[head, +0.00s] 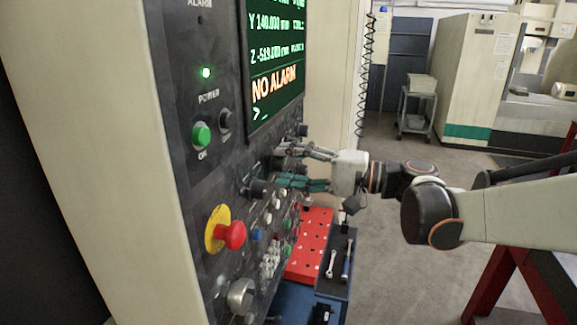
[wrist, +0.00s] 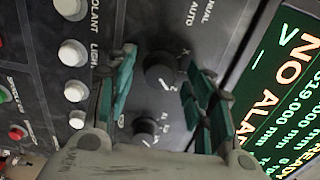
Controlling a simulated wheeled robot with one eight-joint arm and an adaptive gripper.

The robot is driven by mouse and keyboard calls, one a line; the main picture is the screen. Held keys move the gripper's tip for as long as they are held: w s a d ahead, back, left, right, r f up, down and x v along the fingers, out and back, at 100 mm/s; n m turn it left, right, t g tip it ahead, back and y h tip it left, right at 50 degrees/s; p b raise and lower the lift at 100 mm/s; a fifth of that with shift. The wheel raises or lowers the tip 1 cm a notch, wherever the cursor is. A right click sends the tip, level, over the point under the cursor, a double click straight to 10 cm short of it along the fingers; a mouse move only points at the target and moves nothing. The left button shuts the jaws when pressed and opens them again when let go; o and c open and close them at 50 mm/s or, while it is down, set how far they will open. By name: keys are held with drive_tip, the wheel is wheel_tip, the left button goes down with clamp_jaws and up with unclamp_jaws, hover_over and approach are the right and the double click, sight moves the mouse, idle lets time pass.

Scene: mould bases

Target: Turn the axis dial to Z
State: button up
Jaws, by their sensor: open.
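The axis dial appears to be the black knob (wrist: 160,72) between my fingertips in the wrist view, with what looks like an X marked at its upper right. A second black knob (wrist: 148,130) sits nearer my palm in the wrist view.
A red emergency button (head: 232,235) stands out from the panel, with a black knob (head: 258,188) above it. The screen (head: 275,60) reads NO ALARM. White buttons (wrist: 73,53) line the wrist view's left. A red tool board (head: 312,240) and wrenches are below my gripper.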

drive_tip(key=v, duration=1.2)
